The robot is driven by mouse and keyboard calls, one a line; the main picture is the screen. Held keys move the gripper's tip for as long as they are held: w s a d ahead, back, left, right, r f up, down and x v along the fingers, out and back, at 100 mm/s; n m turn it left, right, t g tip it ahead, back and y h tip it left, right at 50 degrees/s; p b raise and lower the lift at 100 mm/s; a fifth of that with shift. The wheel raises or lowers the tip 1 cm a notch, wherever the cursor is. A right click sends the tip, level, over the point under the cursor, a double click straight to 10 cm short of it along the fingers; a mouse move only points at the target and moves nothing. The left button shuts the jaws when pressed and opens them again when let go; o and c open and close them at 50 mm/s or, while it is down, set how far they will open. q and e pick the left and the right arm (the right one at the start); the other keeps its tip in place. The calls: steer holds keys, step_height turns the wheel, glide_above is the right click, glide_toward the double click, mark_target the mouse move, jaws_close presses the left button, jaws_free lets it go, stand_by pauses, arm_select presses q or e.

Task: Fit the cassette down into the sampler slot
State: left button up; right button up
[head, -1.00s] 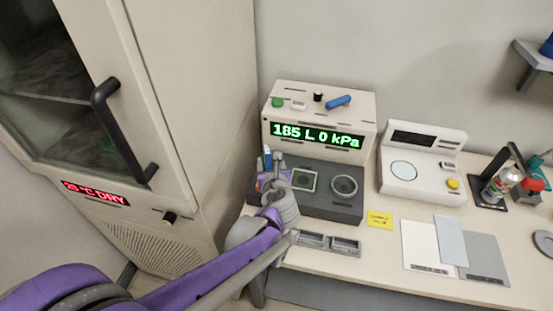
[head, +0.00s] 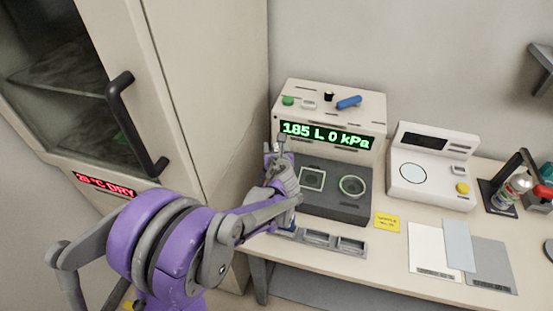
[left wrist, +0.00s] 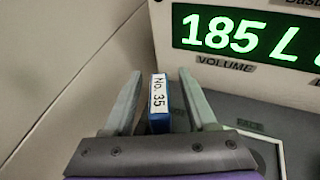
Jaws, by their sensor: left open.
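The cassette is a thin blue block (left wrist: 160,115) with a white "No. 35" label, upright between my left fingers in the left wrist view. My left gripper (left wrist: 159,88) is open around it, with a gap on each side. In the head view my left gripper (head: 279,147) is over the left end of the sampler's dark deck (head: 335,205), in front of its cream housing (head: 367,108). The gripper and arm cover that end, so the slot and the cassette's lower end are hidden. I cannot tell how deep the cassette sits. My right gripper is not in view.
A grey rack (head: 351,246) lies in front of the sampler, its left part behind my arm. A tall cabinet (head: 205,100) stands close on the left. A white instrument (head: 435,190) and a yellow note (head: 387,223) are to the right.

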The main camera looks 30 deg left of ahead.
arm_select(q)
jaws_close()
stand_by(0.4)
